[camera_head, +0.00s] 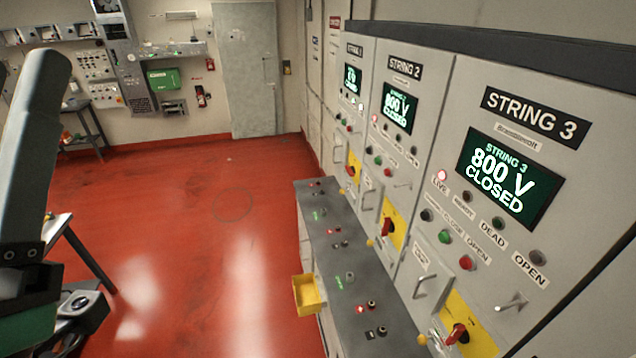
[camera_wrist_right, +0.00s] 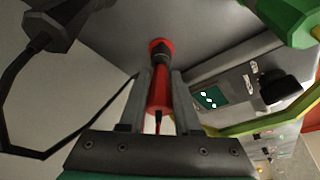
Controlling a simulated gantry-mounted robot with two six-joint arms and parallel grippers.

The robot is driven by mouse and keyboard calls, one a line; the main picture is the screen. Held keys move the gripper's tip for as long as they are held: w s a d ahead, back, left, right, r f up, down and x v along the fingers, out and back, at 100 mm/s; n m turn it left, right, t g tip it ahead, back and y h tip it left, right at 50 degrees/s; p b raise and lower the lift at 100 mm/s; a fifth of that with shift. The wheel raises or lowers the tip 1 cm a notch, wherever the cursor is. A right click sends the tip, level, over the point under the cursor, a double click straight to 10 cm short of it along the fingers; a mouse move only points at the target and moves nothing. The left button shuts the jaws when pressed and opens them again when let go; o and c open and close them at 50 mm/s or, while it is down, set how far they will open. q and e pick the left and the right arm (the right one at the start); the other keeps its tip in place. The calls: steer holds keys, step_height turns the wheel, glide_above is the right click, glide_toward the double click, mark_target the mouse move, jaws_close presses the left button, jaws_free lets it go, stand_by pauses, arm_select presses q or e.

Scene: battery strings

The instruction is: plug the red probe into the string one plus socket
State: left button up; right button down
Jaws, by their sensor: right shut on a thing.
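In the right wrist view my right gripper (camera_wrist_right: 157,108) is shut on the red probe (camera_wrist_right: 158,90). The probe has a red body, a dark band and a red end ring, and it points away from the wrist between the two grey fingers. In the head view the STRING 1 cabinet (camera_head: 354,50) is the farthest of three, with a small lit screen. Small fittings (camera_head: 318,184) sit on the ledge in front of it; I cannot tell which is the plus socket. My right gripper is outside the head view.
The STRING 2 (camera_head: 405,69) and STRING 3 (camera_head: 532,116) cabinets stand nearer; the STRING 3 screen reads 800 V CLOSED. A yellow bin (camera_head: 308,295) hangs on the ledge side. The red floor (camera_head: 190,220) is open. The wrist view shows a black plug (camera_wrist_right: 55,22) with a cable.

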steer(key=shift+r+p, duration=1.35)
steer(key=shift+r, duration=0.15)
steer(key=shift+r, duration=0.25)
step_height(320, 180, up, 5)
steer(key=p, duration=0.5)
steer(key=shift+f, duration=0.1)
